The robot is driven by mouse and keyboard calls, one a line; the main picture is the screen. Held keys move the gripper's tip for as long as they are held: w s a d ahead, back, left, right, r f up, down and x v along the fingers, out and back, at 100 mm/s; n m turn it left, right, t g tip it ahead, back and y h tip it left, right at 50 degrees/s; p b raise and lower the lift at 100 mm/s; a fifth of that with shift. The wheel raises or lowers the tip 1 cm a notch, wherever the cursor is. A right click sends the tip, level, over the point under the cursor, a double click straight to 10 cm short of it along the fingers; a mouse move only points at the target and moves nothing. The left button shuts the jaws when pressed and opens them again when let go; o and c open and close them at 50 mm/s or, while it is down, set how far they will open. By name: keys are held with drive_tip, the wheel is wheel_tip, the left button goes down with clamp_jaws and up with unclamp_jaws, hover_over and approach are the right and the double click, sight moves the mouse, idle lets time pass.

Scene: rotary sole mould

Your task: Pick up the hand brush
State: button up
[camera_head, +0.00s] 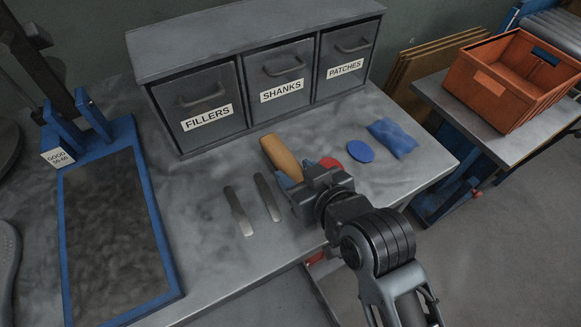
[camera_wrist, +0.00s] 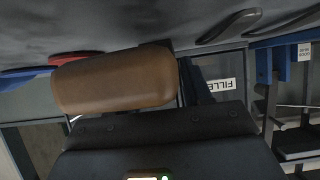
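The hand brush shows as a tan, rounded wooden piece (camera_head: 281,156) on the grey bench, in front of the drawer cabinet. In the wrist view its brown body (camera_wrist: 115,82) lies across the picture, close beyond the dark gripper housing. My gripper (camera_head: 288,181) is low over the bench at the brush's near end, and its body covers that end. A small blue part shows at the gripper's front; I cannot tell what it belongs to. The fingertips are not clear in either view, so I cannot tell whether they are open or closed on the brush.
Two flat metal tools (camera_head: 238,211) lie left of my gripper. A red round thing (camera_head: 329,163), a blue disc (camera_head: 360,151) and a blue pouch (camera_head: 392,138) lie to the right. The labelled drawer cabinet (camera_head: 262,85) stands behind. A blue-framed tray (camera_head: 115,220) is at left, an orange crate (camera_head: 490,98) at right.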

drive_tip(key=c, duration=0.6)
drive_tip(key=shift+r, duration=0.15)
drive_tip(key=shift+c, duration=0.2)
